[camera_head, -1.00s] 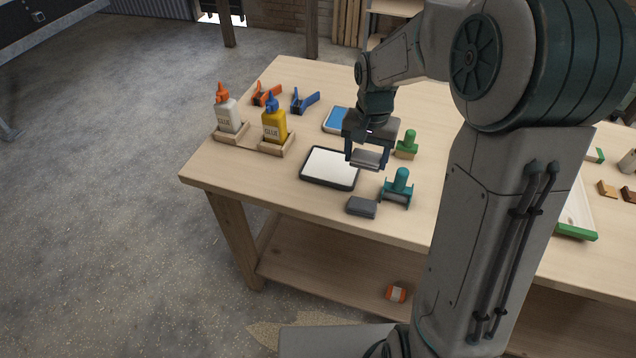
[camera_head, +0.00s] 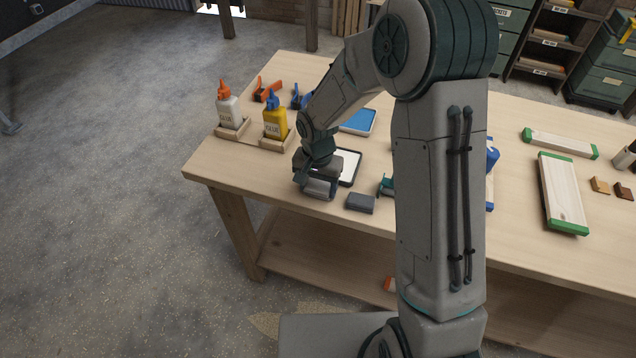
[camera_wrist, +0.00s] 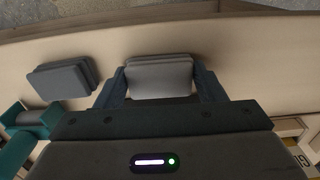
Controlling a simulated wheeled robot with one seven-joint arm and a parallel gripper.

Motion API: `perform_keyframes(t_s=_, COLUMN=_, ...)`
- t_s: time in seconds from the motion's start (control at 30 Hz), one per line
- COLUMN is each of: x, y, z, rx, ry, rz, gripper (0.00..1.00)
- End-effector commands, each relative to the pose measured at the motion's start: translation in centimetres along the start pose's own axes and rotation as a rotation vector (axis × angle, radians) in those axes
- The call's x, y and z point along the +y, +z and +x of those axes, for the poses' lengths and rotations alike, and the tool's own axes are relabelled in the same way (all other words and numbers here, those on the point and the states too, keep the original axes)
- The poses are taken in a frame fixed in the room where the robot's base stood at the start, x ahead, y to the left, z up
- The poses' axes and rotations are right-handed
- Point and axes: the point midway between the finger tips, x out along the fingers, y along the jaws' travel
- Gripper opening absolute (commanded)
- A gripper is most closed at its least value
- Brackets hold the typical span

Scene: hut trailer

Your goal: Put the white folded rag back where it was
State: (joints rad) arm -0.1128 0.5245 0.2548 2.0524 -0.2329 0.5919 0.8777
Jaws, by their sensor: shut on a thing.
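The white folded rag (camera_wrist: 160,76) looks pale grey in the shade and sits between the fingers of my gripper (camera_wrist: 160,88) in the wrist view. My gripper (camera_head: 318,188) is shut on it, low over the front left of the workbench (camera_head: 235,170). The rag (camera_head: 319,187) is partly hidden by the fingers in the head view. I cannot tell whether it touches the bench top. A dark grey folded rag (camera_head: 360,203) lies just to the right, apart from it, and also shows in the wrist view (camera_wrist: 62,80).
A black-rimmed white tray (camera_head: 349,163) lies just behind my gripper. Glue bottles, one white (camera_head: 229,108) and one yellow (camera_head: 275,118), stand in wooden holders behind left. A teal tool (camera_wrist: 28,125) is near the dark rag. Bare bench lies left of my gripper.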

Motion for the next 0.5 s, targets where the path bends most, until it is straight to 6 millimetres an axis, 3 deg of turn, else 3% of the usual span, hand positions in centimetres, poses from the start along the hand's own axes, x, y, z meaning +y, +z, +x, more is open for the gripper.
perform_keyframes(t_s=0.37, x=0.02, y=-0.01, z=0.54, rx=0.0, ry=0.0, rz=-0.001, gripper=0.45)
perform_keyframes(t_s=0.4, x=0.02, y=-0.01, z=0.44, rx=0.001, ry=0.0, rz=-0.001, gripper=0.69)
perform_keyframes(t_s=0.47, x=0.02, y=-0.01, z=0.37, rx=0.0, ry=0.0, rz=-0.001, gripper=0.85)
perform_keyframes(t_s=0.5, x=0.02, y=-0.01, z=0.37, rx=0.0, ry=0.0, rz=-0.001, gripper=0.85)
